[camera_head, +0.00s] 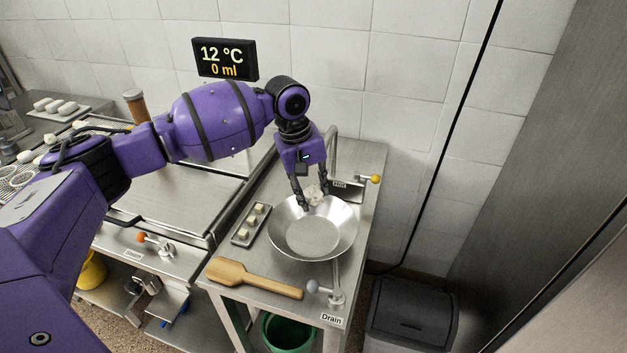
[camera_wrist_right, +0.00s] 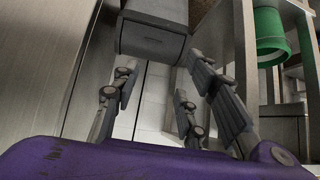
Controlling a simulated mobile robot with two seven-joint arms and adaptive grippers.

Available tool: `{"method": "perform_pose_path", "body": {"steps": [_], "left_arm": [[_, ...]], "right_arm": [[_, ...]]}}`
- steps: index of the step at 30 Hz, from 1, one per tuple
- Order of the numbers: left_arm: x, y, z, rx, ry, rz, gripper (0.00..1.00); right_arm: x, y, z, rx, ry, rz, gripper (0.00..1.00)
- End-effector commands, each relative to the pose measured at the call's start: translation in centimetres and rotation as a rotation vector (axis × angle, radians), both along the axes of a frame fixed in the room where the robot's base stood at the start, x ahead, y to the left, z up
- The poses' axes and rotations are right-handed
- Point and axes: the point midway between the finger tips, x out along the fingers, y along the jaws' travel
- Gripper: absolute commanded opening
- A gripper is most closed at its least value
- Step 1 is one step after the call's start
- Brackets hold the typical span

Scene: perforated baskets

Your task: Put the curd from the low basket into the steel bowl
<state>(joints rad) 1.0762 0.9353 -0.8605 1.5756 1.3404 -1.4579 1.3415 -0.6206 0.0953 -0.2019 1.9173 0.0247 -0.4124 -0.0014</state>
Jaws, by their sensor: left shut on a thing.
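The steel bowl (camera_head: 296,240) is a wide, shiny, empty-looking bowl on the steel side table. My left gripper (camera_head: 313,203) points down at the bowl's back rim and is shut on a small white lump, the curd (camera_head: 314,191). The fingers partly hide the curd. I cannot tell whether the fingertips touch the bowl. Round perforated baskets (camera_head: 22,178) show at the far left edge, partly cut off; I cannot tell which is the low one. My right gripper (camera_wrist_right: 160,90) is open and empty in the right wrist view, away from the table.
A wooden paddle (camera_head: 255,279) lies before the bowl, and a small tray (camera_head: 251,224) of pale cubes stands left of it. A yellow-knobbed tap (camera_head: 375,179) is behind. The drain valve (camera_head: 335,293) is in front. A grey bin (camera_head: 411,315) and green bucket (camera_head: 287,333) stand below.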

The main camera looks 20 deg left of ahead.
Motion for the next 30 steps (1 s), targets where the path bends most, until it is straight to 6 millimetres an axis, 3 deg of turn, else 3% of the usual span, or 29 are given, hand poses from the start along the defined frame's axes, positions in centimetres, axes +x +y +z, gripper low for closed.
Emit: {"method": "perform_pose_path", "body": {"steps": [10,18,30], "left_arm": [[-0.1,0.1,-4.3,0.001,0.002,0.001,0.09],[-0.2,0.1,-8.1,0.003,0.009,-0.001,0.09],[0.0,0.1,-9.7,0.002,0.0,-0.001,0.09]], "right_arm": [[-0.3,0.0,-0.2,0.0,0.006,0.0,0.4],[-1.3,-0.3,-1.8,-0.007,0.028,0.0,0.4],[-1.8,-0.7,-2.7,-0.013,0.039,-0.009,0.4]]}}
